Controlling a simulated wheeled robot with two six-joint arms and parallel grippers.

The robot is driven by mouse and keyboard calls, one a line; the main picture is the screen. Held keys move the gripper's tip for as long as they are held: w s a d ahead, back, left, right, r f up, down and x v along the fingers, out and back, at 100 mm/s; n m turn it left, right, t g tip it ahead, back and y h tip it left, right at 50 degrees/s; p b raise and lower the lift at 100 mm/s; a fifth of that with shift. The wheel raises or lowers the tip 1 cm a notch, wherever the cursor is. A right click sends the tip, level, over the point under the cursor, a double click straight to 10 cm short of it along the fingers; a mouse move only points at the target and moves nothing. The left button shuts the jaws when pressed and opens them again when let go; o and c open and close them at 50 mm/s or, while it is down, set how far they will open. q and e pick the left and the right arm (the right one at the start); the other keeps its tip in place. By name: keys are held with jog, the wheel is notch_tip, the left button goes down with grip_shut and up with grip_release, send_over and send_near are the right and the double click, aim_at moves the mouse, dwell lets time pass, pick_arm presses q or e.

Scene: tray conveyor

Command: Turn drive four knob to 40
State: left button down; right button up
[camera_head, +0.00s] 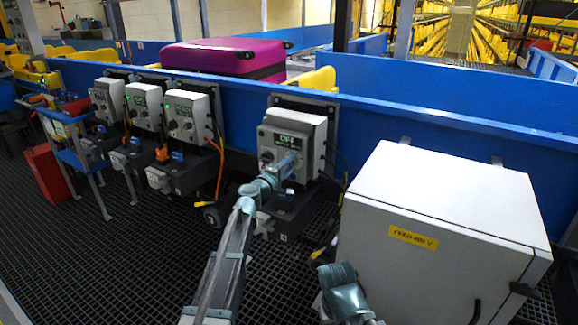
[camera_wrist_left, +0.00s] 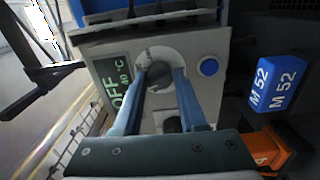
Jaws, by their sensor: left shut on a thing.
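A grey drive box (camera_head: 295,135) with a dark green-lit display (camera_head: 288,139) is mounted on the blue conveyor side, the last in a row of similar drives. The display reads OFF; in the left wrist view it shows side-on (camera_wrist_left: 118,88), with a smaller line that I cannot read surely. My left gripper (camera_head: 283,166) is at the front of this box. In the left wrist view its two fingers (camera_wrist_left: 160,85) are on either side of the round grey knob (camera_wrist_left: 158,58), shut on it. In the head view the gripper hides the knob. My right gripper's fingers are not visible.
A blue button (camera_wrist_left: 208,67) is beside the knob. A blue M 52 tag (camera_wrist_left: 275,84) and an orange plug (camera_wrist_left: 268,148) are at the right there. A large white cabinet (camera_head: 440,215) stands right of the drive. A magenta suitcase (camera_head: 215,58) lies on the conveyor behind.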

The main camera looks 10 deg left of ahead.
pick_arm(q)
jog(key=n, duration=0.4)
jog(key=shift+n, duration=0.3)
jog(key=n, duration=0.4)
jog(key=shift+n, duration=0.3)
jog(key=c, duration=0.5)
grip_release()
jog(key=v, duration=1.4)
